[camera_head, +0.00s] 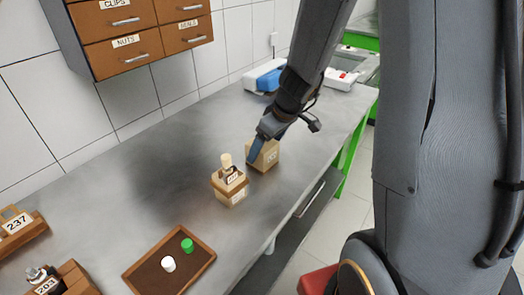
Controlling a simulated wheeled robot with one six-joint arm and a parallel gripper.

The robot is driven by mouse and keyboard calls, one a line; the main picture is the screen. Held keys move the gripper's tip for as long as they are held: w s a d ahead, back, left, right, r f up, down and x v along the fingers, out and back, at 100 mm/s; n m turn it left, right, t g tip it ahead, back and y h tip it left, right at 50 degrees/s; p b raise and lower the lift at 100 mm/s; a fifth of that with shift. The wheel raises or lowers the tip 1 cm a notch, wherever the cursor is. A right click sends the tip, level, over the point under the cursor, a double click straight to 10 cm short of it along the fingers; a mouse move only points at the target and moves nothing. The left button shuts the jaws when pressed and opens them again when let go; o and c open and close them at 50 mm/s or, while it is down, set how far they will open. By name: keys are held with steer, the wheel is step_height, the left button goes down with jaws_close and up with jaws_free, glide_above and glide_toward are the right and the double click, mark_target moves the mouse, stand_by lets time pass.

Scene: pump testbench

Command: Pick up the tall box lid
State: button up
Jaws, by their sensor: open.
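Two light wooden boxes stand side by side on the grey workbench. The farther box (267,157) is at my gripper (256,147), which hangs over its top left part. My gripper is open; one blue-grey finger shows against the box's left side, and the other finger is hard to make out. The top of this box is largely hidden by my gripper, so its lid does not show clearly. The nearer box (231,192) stands to the left and front, with a labelled piece and a pale upright knob (226,160) on top.
A brown tray (143,277) with a white cap (168,264) and a green cap (187,245) lies in front. Wooden holders marked 237 (17,226) and 203 (62,283) stand at left. A blue-white device (266,77) is behind. The bench left of the boxes is clear.

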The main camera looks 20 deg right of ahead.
steer(key=shift+x, duration=1.6)
steer(key=shift+a, duration=0.1)
steer(key=c, duration=1.1)
steer(key=shift+c, duration=0.2)
steer(key=shift+r, duration=0.15)
